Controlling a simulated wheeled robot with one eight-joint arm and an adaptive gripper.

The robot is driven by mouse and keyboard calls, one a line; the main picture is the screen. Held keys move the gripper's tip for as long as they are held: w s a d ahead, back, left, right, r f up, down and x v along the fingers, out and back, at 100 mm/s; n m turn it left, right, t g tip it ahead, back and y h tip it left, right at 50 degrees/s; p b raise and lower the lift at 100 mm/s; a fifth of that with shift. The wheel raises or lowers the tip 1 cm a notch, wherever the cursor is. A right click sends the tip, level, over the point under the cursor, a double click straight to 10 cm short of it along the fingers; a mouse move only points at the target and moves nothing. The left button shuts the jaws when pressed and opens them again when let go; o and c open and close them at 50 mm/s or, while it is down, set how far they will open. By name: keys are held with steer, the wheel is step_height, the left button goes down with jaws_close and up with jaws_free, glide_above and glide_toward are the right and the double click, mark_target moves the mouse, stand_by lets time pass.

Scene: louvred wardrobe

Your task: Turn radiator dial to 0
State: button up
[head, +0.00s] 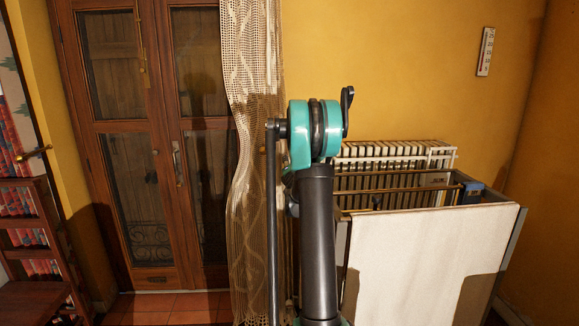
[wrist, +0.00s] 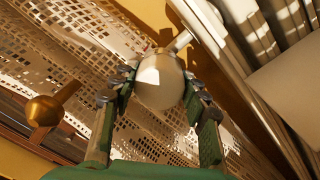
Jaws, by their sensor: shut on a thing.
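The radiator dial (wrist: 160,82) is a pale, rounded, egg-shaped knob in the middle of the wrist view, with a pipe stub leading up and right from it. My gripper (wrist: 155,88) has one finger on each side of the dial and is shut on it. No number or mark on the dial can be read. The radiator (head: 395,149) is white and ribbed and stands against the yellow wall at the right in the head view. My arm hides the dial and gripper there.
A drying rack with a white cloth (head: 430,255) stands in front of the radiator. A lace curtain (head: 250,100) hangs left of my arm, beside wooden glazed doors (head: 155,150). A brass knob (wrist: 45,110) shows left of my gripper. A thermometer (head: 486,52) hangs on the wall.

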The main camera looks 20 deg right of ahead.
steer(key=shift+m, duration=0.6)
steer(key=o, duration=1.2)
steer(key=shift+c, duration=0.2)
steer(key=shift+s, duration=0.15)
steer(key=v, duration=1.1)
steer(key=shift+s+a, duration=0.15)
steer(key=shift+s, duration=0.2)
